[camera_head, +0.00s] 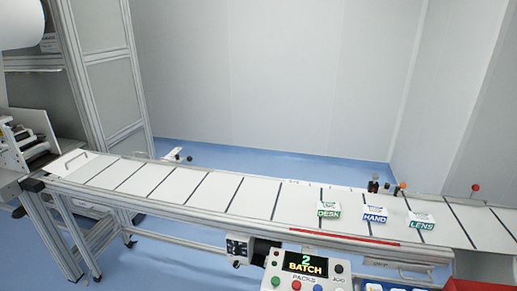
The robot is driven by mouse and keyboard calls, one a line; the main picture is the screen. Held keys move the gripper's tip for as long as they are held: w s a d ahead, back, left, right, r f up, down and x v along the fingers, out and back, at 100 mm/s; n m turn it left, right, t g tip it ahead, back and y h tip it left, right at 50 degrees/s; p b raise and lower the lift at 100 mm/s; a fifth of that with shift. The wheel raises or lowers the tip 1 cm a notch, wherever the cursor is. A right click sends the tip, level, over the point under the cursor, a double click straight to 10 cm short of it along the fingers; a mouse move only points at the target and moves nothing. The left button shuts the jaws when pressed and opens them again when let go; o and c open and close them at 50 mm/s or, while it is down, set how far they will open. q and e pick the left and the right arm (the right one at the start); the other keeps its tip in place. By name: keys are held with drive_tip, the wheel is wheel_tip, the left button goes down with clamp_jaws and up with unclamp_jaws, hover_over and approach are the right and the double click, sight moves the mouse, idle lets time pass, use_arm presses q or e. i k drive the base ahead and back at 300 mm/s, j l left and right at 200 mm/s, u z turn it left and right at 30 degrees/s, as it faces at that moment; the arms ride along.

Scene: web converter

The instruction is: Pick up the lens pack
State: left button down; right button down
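The lens pack (421,221) is a small white packet with a green band reading "LENS". It lies on the white conveyor belt (256,198) toward the right, the rightmost of three packs. No gripper touches it, and nothing hides its top or front. Neither of my grippers shows in the head view.
The hand pack (375,215), with a blue band, and the green desk pack (329,209) lie to its left on the belt. A control panel (305,270) reading "2 BATCH" stands in front. A red bin (470,285) is at bottom right. The belt's left part is clear.

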sight(415, 220)
drive_tip(key=z, duration=1.55)
